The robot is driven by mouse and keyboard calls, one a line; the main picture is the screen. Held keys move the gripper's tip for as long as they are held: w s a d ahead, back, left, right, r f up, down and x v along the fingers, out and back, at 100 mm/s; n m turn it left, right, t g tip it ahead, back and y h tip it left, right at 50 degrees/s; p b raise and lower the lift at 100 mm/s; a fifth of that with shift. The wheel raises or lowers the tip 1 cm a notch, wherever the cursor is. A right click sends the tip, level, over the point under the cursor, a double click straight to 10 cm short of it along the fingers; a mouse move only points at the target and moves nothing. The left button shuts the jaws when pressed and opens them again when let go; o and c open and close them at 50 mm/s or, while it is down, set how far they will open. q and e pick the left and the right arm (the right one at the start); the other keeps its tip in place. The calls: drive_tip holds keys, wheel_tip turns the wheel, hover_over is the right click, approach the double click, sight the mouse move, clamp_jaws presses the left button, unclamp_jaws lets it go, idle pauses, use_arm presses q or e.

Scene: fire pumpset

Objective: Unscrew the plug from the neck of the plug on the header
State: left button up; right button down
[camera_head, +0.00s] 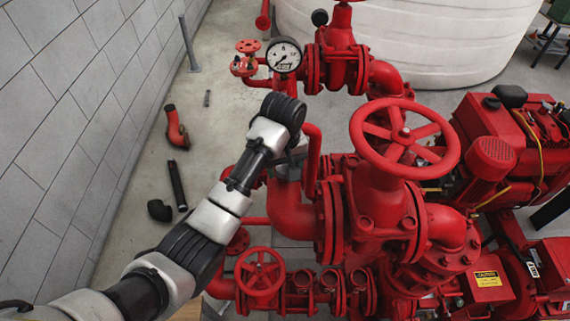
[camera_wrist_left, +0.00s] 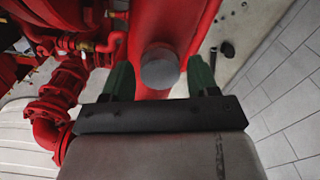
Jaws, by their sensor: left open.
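In the left wrist view a round grey plug (camera_wrist_left: 160,67) faces the camera on the red header pipe (camera_wrist_left: 150,22). My left gripper (camera_wrist_left: 159,68) is open, with one green finger on each side of the plug and a visible gap on both sides. I cannot tell whether the fingertips reach around the plug or stop short of it. The neck is mostly hidden behind the plug. In the head view the left arm reaches in to the red piping, and its wrist hides the plug and most of the gripper (camera_head: 292,160). My right gripper is not in view.
A pressure gauge (camera_head: 284,55) and a large red handwheel (camera_head: 405,135) stand close to the left arm. A smaller handwheel (camera_head: 260,277) sits lower down. A loose red elbow (camera_head: 176,127) and a black pipe (camera_head: 177,186) lie on the floor by the wall.

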use_arm(q)
drive_tip(key=m, duration=1.2)
drive_tip(key=shift+m, duration=0.4)
drive_tip(key=m, duration=0.4)
drive_tip(key=c, duration=0.9)
drive_tip(key=n, duration=0.4)
